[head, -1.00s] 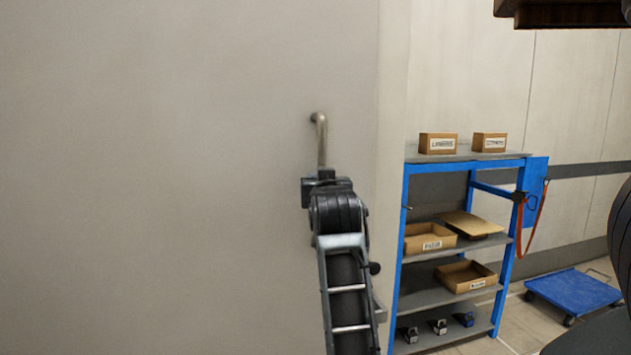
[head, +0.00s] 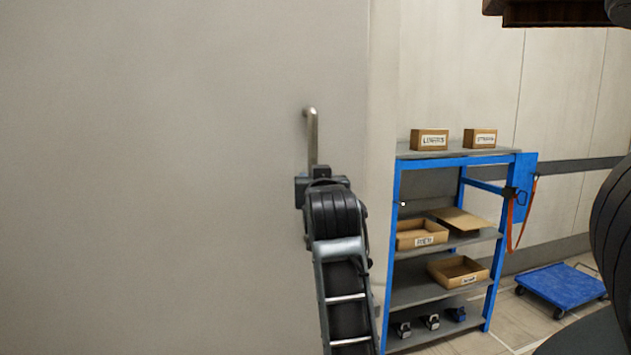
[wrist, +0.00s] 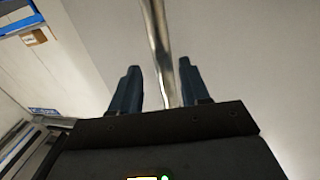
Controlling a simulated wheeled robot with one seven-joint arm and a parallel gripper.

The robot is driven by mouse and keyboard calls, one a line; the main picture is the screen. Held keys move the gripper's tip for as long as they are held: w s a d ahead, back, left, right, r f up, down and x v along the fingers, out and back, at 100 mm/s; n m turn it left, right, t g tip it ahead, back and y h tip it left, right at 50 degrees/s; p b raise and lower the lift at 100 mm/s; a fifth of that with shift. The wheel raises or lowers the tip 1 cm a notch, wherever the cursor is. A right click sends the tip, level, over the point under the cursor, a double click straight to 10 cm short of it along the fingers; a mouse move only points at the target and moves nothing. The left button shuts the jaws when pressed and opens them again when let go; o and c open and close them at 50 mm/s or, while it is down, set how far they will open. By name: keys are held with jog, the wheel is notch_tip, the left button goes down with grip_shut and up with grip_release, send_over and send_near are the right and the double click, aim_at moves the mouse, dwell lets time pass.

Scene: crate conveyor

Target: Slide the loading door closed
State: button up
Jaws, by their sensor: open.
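The loading door (head: 180,180) is a large pale grey panel that fills the left and middle of the head view. Its metal bar handle (head: 312,137) stands upright near the door's right edge. My gripper (head: 318,175) is at the handle's lower part, and its fingers are mostly hidden there by my wrist. In the wrist view, my gripper (wrist: 157,85) is open, with one dark finger on each side of the handle (wrist: 160,45). The bar runs between the fingers, closer to the right one. I cannot tell whether either finger touches it.
A blue shelf rack (head: 392,250) with cardboard boxes and open trays stands right of the door. A blue platform cart (head: 562,286) is on the floor at the far right. A dark brown object (head: 555,12) hangs into the top right corner.

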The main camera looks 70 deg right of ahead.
jog(key=shift+v, duration=2.1)
